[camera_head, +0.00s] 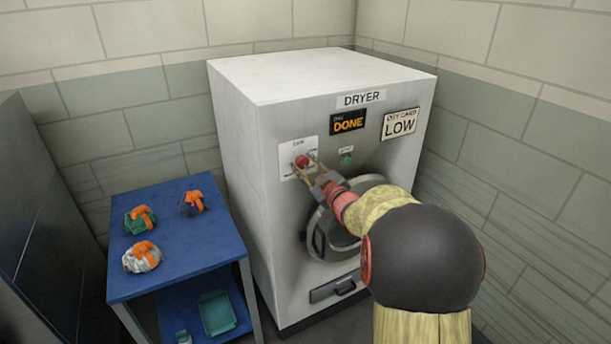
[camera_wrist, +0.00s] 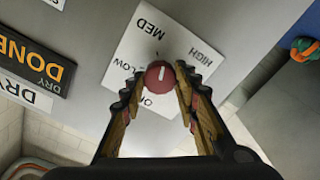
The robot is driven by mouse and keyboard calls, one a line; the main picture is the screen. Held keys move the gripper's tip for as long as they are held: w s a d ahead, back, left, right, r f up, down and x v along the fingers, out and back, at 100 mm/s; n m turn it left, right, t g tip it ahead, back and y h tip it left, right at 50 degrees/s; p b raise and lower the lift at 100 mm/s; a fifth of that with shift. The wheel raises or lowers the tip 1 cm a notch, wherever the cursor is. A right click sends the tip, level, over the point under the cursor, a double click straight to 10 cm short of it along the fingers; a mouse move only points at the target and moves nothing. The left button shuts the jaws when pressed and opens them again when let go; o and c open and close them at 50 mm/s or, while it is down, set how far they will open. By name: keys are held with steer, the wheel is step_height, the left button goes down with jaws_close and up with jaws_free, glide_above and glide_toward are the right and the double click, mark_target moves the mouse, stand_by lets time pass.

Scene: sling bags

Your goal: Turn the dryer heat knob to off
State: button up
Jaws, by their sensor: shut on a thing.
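The red heat knob (camera_head: 301,161) sits on a white dial plate (camera_head: 287,171) on the dryer's front (camera_head: 268,222). In the wrist view the knob (camera_wrist: 160,75) has a white line running roughly up and down the picture. The plate there shows upside-down labels: MED upper left, HIGH upper right, LOW at left, and a partly hidden one below the knob. My gripper (camera_head: 304,163) reaches the plate, with one finger on each side of the knob. In the wrist view my gripper (camera_wrist: 157,77) is shut on the knob.
A display (camera_head: 348,123) reads DONE and a card (camera_head: 400,124) reads LOW. A green button (camera_head: 346,158) is right of the dial. The round door (camera_head: 322,240) is partly behind my arm. A blue table (camera_head: 180,255) with several tied bundles stands left.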

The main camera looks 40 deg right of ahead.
steer(key=n+b, duration=0.3)
steer(key=b, duration=0.1)
steer(key=shift+f+n, duration=0.25)
steer(key=shift+n, duration=0.15)
steer(key=n+b, duration=0.1)
steer(key=n, duration=0.1)
steer(key=shift+n+b, duration=0.3)
steer(key=shift+b, duration=0.05)
steer(key=n, duration=0.4)
steer(key=shift+r+n, duration=0.1)
steer(key=shift+n, duration=0.2)
steer(key=n, duration=0.4)
steer(key=shift+n, duration=0.3)
steer(key=n, duration=0.3)
steer(key=shift+n, duration=0.3)
steer(key=n, duration=0.9)
steer(key=shift+n, duration=1.9)
steer(key=shift+f, duration=0.2)
